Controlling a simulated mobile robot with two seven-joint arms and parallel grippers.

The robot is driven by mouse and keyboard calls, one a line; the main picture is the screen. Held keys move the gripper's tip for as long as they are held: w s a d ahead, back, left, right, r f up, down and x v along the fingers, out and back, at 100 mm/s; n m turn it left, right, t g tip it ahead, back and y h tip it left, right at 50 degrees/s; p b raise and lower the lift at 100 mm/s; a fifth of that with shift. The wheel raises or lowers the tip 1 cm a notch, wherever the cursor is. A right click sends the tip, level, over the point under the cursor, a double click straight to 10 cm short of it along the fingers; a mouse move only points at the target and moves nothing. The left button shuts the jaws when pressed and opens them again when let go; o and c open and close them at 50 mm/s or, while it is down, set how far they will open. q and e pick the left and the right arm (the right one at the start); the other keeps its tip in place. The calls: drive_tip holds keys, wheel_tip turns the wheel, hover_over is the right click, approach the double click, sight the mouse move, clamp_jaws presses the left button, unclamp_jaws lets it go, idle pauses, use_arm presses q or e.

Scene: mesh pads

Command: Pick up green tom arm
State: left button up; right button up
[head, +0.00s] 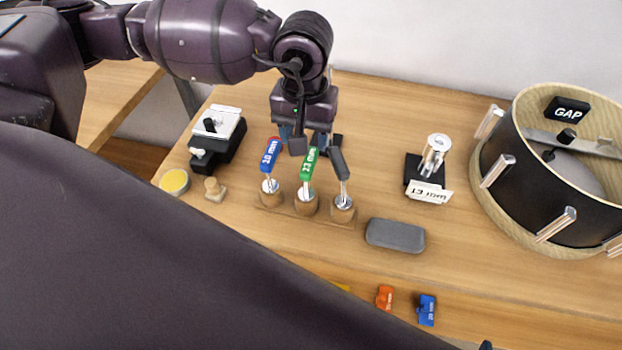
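The green tom arm (309,163), labelled 13 mm, stands upright in the middle cup of a wooden holder (282,210). A blue tom arm (269,155), labelled 10 mm, stands to its left, and a dark grey one (339,164) to its right. My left gripper (316,146) is just behind and above the green arm's top, its dark fingers apart. It looks open and empty; I cannot tell whether a finger touches the green arm. My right gripper is not in view.
A drum (520,190) marked GAP stands at the right. A metal post on a black base (425,175) with a 13 mm card is left of it. A grey case (395,235) lies in front. Orange (384,297) and blue (427,310) pieces lie near the front.

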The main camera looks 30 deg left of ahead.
sight(307, 167)
use_arm(q)
drive_tip(key=shift+s+d+f+p, duration=0.15)
drive_tip(key=shift+f, duration=2)
drive_tip(key=shift+s+d+f+p, duration=0.1)
drive_tip(key=shift+s+f+p, duration=0.05)
drive_tip(key=shift+f, duration=2)
clamp_jaws()
